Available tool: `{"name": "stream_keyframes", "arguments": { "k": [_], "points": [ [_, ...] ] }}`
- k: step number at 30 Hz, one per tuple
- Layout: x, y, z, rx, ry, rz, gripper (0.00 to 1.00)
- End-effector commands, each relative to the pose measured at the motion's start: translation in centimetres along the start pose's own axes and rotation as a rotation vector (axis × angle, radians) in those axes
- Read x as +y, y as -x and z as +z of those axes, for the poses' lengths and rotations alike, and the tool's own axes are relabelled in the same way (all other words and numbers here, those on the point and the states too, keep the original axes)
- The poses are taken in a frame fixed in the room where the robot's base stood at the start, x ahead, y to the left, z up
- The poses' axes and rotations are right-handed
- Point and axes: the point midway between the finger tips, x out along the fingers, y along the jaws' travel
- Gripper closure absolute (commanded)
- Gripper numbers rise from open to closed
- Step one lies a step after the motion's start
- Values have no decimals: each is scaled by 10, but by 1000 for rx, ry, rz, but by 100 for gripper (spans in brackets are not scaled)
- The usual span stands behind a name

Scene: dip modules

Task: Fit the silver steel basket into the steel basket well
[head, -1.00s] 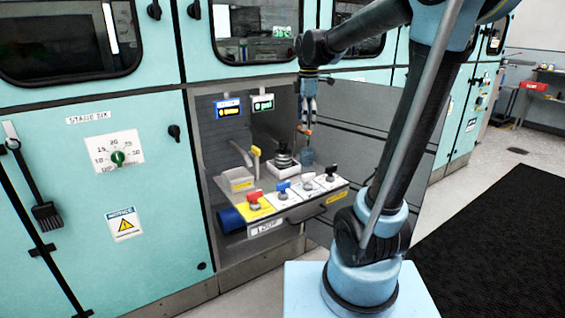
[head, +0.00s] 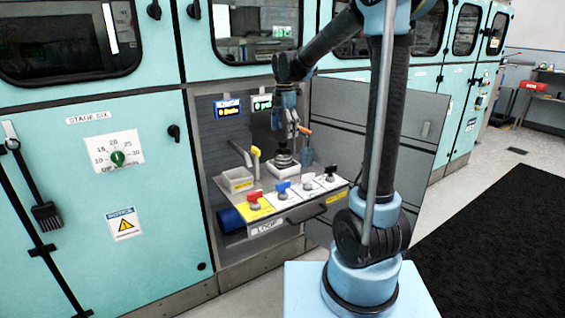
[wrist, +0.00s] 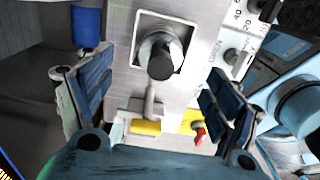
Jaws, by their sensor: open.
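My gripper (head: 289,137) is open and empty. It points down over the back of the worktop in the open bay, just above a dark and silver round piece (head: 284,160) on a pale square block. In the wrist view, a silver cylinder with a dark top (wrist: 160,58) stands in a square seat ahead of the spread fingers (wrist: 158,95). I cannot tell for sure whether this is the steel basket.
Coloured knobs (head: 282,187) line the front panel. The bay's left wall and the grey open door (head: 375,135) flank the space.

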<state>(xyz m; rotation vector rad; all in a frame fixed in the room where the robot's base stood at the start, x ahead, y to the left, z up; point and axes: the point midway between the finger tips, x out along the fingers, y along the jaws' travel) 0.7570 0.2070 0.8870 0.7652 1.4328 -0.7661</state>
Motion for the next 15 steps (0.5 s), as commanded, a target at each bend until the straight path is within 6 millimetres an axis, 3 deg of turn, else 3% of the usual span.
{"name": "stream_keyframes", "arguments": {
  "k": [6,15],
  "points": [
    [0,-34,0,0,0,0,17],
    [0,-52,-1,0,0,0,17]
  ]
}}
